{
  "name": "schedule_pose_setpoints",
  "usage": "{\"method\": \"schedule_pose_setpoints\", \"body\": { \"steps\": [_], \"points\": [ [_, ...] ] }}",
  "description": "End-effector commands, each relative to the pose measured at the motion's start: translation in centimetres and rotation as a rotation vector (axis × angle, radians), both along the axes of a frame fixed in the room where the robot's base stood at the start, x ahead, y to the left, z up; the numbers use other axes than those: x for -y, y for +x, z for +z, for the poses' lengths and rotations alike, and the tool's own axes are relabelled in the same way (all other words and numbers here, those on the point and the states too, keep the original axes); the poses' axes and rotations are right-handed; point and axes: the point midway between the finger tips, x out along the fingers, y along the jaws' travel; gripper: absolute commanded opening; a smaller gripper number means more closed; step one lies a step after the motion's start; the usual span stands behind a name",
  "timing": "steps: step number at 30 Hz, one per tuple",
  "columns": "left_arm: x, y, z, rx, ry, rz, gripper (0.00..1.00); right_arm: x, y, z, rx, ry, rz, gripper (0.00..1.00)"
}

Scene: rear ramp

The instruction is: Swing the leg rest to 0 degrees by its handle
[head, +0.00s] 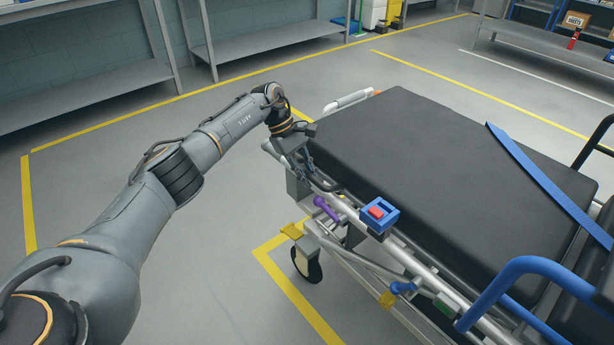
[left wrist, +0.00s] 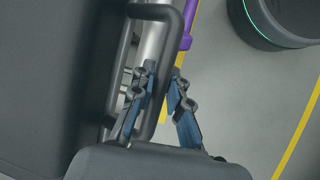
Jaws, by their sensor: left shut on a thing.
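The leg rest (head: 400,140) is a black padded section of the stretcher and looks about flat in the head view. Its dark loop handle (head: 327,186) is at the near-left side of the frame. In the left wrist view the handle (left wrist: 186,38) is a rounded dark loop beside the dark pad (left wrist: 55,70). My left gripper (head: 307,166) is at the handle; in the wrist view its two blue-grey fingers (left wrist: 163,76) stand on either side of the loop's outer bar, shut on it. My right gripper is in neither view.
A blue box with a red button (head: 378,212) and a purple lever (head: 326,208) are on the side rail near the handle. A blue strap (head: 545,180) crosses the pad. A caster wheel (head: 307,262) stands below. The floor to the left is clear; metal shelves (head: 270,40) line the wall.

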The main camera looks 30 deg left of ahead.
Motion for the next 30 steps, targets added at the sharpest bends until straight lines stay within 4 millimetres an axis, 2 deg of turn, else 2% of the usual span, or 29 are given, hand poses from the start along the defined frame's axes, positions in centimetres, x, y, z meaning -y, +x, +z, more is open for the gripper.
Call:
{"method": "schedule_pose_setpoints", "body": {
  "steps": [1, 12, 13, 16, 17, 30],
  "points": [
    [0.0, -0.2, -0.7, -0.01, 0.0, -0.001, 0.0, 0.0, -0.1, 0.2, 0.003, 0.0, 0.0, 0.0],
    [0.0, -0.4, -1.1, -0.018, 0.005, 0.0, 0.0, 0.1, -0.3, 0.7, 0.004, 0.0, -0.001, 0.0],
    [0.0, -0.4, -1.2, -0.018, 0.005, 0.0, 0.17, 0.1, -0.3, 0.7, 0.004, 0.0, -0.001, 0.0],
    [-0.1, -0.4, -1.1, -0.018, 0.005, 0.0, 0.38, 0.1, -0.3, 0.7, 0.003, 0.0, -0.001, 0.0],
    [-0.1, -0.4, -1.1, -0.016, 0.004, -0.001, 0.39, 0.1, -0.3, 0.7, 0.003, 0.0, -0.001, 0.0],
    [-0.4, -0.1, -0.1, -0.009, 0.001, 0.001, 0.39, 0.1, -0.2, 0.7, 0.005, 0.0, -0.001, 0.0]
  ]
}}
